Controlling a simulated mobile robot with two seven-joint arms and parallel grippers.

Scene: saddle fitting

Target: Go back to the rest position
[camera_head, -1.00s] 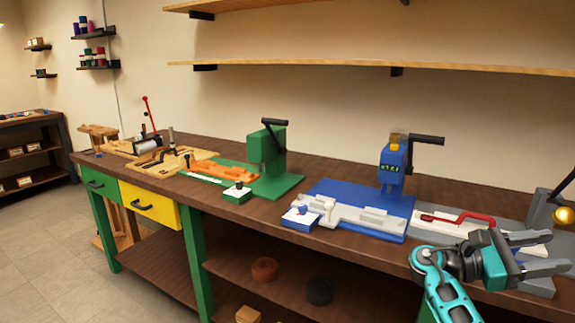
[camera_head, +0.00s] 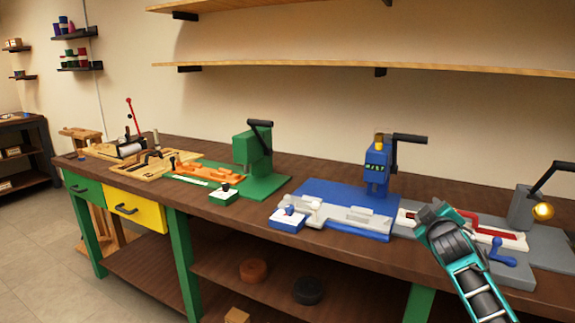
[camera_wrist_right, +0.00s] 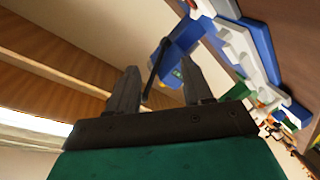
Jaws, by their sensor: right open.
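My right arm (camera_head: 462,262), teal and dark grey, reaches up from the bottom right of the head view, over the front of the bench by the grey fixture. Its fingers are hidden or foreshortened there. In the right wrist view my right gripper (camera_wrist_right: 160,70) shows two dark fingers spread apart with nothing between them. The blue press (camera_wrist_right: 181,42) shows beyond the fingers, tilted in that view. My left gripper is not in the head view.
The blue press station (camera_head: 377,170) stands left of my right arm, and the green press (camera_head: 253,150) further left. A grey fixture (camera_head: 545,245) with a red-handled part (camera_head: 478,228) lies behind the arm. Wooden shelves (camera_head: 330,66) run above the bench (camera_head: 330,257).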

